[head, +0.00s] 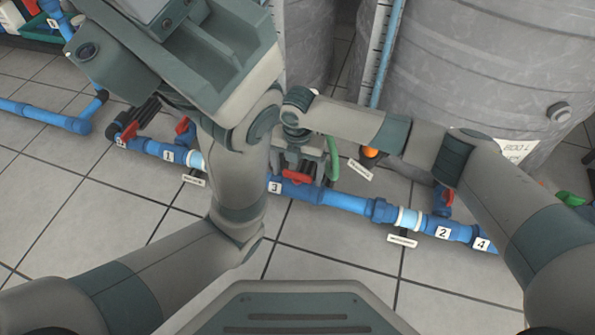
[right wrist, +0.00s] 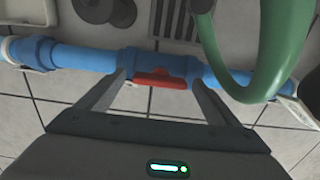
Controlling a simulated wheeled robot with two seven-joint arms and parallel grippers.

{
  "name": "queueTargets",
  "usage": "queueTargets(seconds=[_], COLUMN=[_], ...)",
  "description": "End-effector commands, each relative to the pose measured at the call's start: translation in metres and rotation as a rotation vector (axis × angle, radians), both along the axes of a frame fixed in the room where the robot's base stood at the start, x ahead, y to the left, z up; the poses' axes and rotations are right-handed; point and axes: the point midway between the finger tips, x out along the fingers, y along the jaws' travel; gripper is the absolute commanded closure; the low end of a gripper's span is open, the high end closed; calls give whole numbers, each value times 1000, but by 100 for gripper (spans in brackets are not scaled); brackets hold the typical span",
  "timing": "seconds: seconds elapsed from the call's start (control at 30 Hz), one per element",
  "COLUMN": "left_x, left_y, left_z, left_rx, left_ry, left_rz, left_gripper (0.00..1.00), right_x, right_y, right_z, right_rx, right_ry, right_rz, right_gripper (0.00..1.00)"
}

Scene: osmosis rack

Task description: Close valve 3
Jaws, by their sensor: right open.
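Valve 3 is on the blue floor pipe, beside the white "3" label (head: 275,187). Its red handle (head: 298,177) lies roughly along the pipe. My right gripper (head: 300,165) points down at this valve. In the right wrist view, my right gripper (right wrist: 158,77) is open, with one finger towards each end of the red handle (right wrist: 160,82). Whether the fingers touch the handle cannot be told. My left arm reaches to the upper left, where its bulky grey links hide much of the scene; the state of its gripper is not clear.
A green hose (right wrist: 272,70) arches close to the right finger. The blue pipe (head: 343,202) runs on to labels 2 (head: 442,232) and 4 (head: 482,244); label 1 (head: 168,157) is to the left. A large grey tank (head: 480,70) stands behind. The tiled floor (head: 330,255) in front is clear.

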Motion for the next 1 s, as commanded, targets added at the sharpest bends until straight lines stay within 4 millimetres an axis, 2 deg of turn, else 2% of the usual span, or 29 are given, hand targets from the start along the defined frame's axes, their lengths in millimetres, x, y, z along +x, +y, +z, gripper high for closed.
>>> queueTargets(seconds=[0.03, 0.07, 0.2, 0.23, 0.47, 0.77, 0.97, 1.0], left_x=[0, 0, 0, 0, 0, -2, 2, 12], left_y=[0, 0, 0, 0, 0, 2, 1, 0], left_z=[0, 0, 0, 0, 2, 18, 30, 29], left_rx=[0, 0, -1, -1, -1, -13, -14, -2], left_ry=[0, 0, -1, -1, -2, -9, 11, 49], left_rz=[0, 0, 0, 0, 0, -2, 1, 22], left_gripper=[71, 71, 71, 71, 71, 71, 71, 71], right_x=[0, 0, 0, 0, 0, -1, -1, -2], right_y=[0, 0, 0, 0, 0, 0, 0, 0], right_z=[0, 0, 0, 0, 1, 4, 7, 7], right_rx=[0, 0, 0, 0, 0, 1, -1, -1], right_ry=[0, 0, 0, 0, 1, 2, 3, 3], right_rz=[0, 0, 0, 0, -5, -68, -163, -187], right_gripper=[14, 19, 52, 55, 55, 55, 55, 55])
